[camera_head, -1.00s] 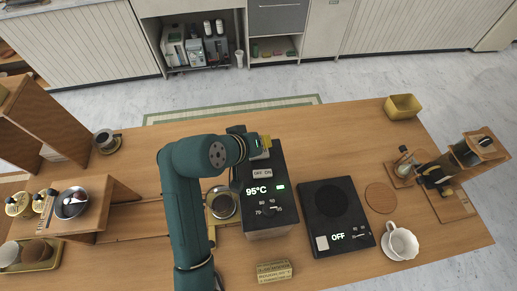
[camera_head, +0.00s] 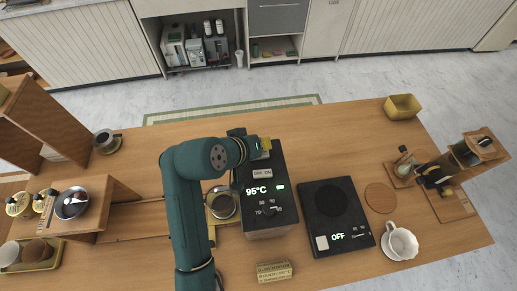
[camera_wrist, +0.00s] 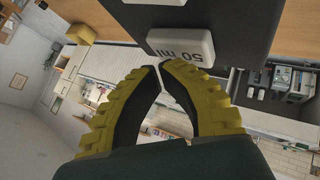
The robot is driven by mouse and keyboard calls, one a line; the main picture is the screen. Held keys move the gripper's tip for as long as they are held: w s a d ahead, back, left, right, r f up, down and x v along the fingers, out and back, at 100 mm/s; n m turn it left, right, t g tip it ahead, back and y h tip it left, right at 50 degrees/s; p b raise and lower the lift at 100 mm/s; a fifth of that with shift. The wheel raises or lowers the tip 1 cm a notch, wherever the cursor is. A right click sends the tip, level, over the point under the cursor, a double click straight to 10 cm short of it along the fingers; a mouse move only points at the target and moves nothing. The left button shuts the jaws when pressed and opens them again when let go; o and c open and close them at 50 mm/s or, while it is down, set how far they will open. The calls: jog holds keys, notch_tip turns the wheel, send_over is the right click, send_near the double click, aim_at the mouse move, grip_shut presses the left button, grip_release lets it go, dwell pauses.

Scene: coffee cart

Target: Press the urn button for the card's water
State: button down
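The black urn (camera_head: 258,222) stands in the middle of the counter in the head view, showing 95°C with a green light, an OFF/ON switch and a dial. In the wrist view a white button (camera_wrist: 181,45) marked "50 ml" sits on a dark face. My gripper (camera_wrist: 159,66) has yellow fingers with black pads, and their tips meet just below this button, empty. I cannot tell whether they touch it.
A black scale (camera_head: 336,218) showing OFF is right of the urn, with a white cup (camera_head: 400,242) and a round wooden coaster (camera_head: 380,198) beyond. A metal-rimmed vessel (camera_head: 223,204) stands close left of the urn. Another white button (camera_wrist: 155,2) is cut off above.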

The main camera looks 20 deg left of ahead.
jog(key=shift+f, duration=0.7)
dwell(0.6)
jog(key=shift+r+p, duration=0.9)
jog(key=shift+r, duration=0.15)
jog(key=shift+r, duration=0.1)
notch_tip(320, 180, up, 5)
jog(key=p, duration=0.5)
dwell(0.4)
